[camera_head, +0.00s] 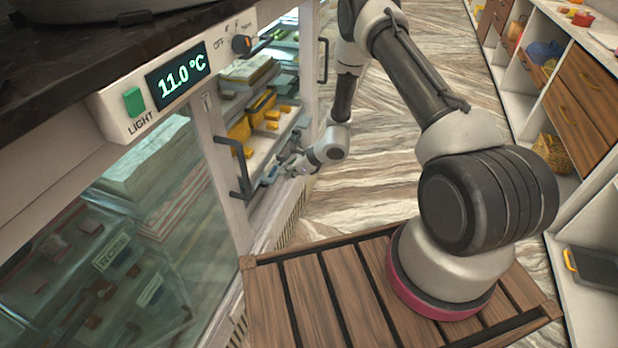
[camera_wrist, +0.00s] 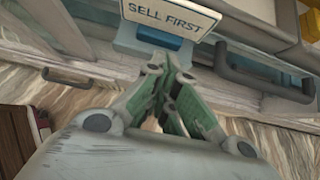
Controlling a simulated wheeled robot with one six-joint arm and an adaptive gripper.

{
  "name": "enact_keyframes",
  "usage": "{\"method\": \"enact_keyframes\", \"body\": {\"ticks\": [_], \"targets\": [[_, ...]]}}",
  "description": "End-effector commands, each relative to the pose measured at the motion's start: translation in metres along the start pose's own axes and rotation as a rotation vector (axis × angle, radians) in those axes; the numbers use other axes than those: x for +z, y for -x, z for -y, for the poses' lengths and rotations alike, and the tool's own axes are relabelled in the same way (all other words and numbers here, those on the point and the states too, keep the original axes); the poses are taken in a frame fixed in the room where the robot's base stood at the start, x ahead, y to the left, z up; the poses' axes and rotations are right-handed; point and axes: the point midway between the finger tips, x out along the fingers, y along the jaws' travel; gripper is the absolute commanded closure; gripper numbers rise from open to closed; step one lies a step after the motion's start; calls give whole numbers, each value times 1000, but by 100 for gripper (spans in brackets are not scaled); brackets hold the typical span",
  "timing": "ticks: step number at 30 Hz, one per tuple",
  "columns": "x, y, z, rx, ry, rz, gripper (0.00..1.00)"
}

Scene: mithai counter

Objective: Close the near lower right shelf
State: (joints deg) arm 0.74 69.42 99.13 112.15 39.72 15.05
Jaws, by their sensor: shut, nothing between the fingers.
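The glass-fronted case's right section shows shelves of sweets in the head view. A lower white shelf (camera_head: 262,152) carries yellow blocks, and how far it stands out is hard to tell. My gripper (camera_head: 288,167) is at the front edge of these lower shelves. In the wrist view my gripper (camera_wrist: 167,68) is shut and empty, its green-grey fingertips just below a blue holder (camera_wrist: 150,44) bearing a "SELL FIRST" sign (camera_wrist: 171,14). Contact with the holder cannot be told. A dark bar handle (camera_wrist: 262,82) lies right of the fingertips on a pale front.
The control panel (camera_head: 180,82) reads 11.0 °C above the closed-looking left glass (camera_head: 120,215). A black handle (camera_head: 236,168) stands left of the shelves. Open striped floor (camera_head: 365,185) separates the case from the cabinets with wooden drawers (camera_head: 585,95) at right.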

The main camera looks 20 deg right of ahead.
Motion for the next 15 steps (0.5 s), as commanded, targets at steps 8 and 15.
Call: {"method": "enact_keyframes", "body": {"ticks": [8, 15], "targets": [[42, -44, -1, 1, 3, -1, 100], [62, -63, 0, 0, 1, -1, 100]]}}
